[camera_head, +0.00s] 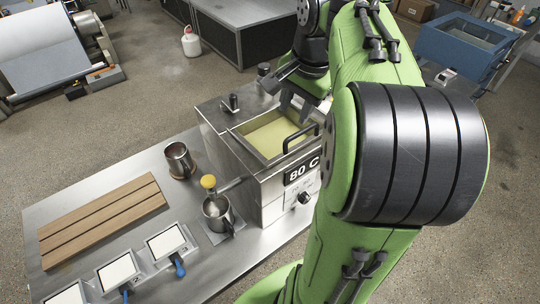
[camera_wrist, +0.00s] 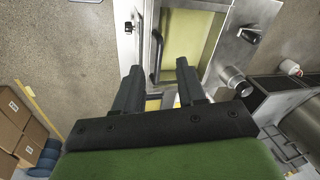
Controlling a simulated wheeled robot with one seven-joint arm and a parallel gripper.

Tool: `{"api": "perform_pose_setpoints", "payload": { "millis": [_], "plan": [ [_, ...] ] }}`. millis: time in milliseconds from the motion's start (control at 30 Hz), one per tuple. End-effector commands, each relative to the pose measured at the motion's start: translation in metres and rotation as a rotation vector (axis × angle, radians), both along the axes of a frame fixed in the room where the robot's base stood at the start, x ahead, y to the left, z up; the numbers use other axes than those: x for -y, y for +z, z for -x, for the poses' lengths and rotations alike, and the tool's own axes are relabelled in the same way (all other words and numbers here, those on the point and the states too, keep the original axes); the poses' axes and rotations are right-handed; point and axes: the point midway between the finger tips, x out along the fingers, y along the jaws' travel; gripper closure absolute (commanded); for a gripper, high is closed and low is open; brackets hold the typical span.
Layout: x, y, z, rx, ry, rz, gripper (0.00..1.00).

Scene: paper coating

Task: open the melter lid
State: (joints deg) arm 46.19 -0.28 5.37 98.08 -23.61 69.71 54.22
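The steel melter (camera_head: 246,170) bears an "80 C" label and stands on the metal bench. Its rectangular top (camera_head: 270,135) shows pale yellow inside a steel frame, and I cannot tell whether a clear lid covers it. A dark bar handle (camera_head: 302,138) stands at its front right edge. The handle also shows in the wrist view (camera_wrist: 157,56), beyond and between my fingertips. My gripper (camera_head: 296,103) hangs over the melter's back right side, partly hidden by my arm. In the wrist view my gripper (camera_wrist: 158,76) is open, with nothing seen between its fingers.
Wooden slats (camera_head: 102,218) and several white pads (camera_head: 166,242) lie on the bench (camera_head: 196,268). My arm hides the bench's right side.

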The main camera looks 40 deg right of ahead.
Motion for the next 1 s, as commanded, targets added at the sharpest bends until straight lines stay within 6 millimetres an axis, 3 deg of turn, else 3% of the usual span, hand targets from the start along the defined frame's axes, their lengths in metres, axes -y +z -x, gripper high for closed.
{"api": "perform_pose_setpoints", "payload": {
  "millis": [33, 300, 500, 867, 1000],
  "plan": [
    [-0.012, -0.011, 0.001, 0.006, 0.043, 0.013, 0.6],
    [-0.064, -0.039, 0.014, 0.042, 0.278, 0.09, 0.6],
    [-0.085, -0.052, 0.023, 0.059, 0.391, 0.129, 0.6],
    [-0.089, -0.052, 0.025, 0.063, 0.412, 0.137, 0.6],
    [-0.076, -0.036, 0.027, 0.048, 0.337, 0.102, 0.6]
  ]
}}
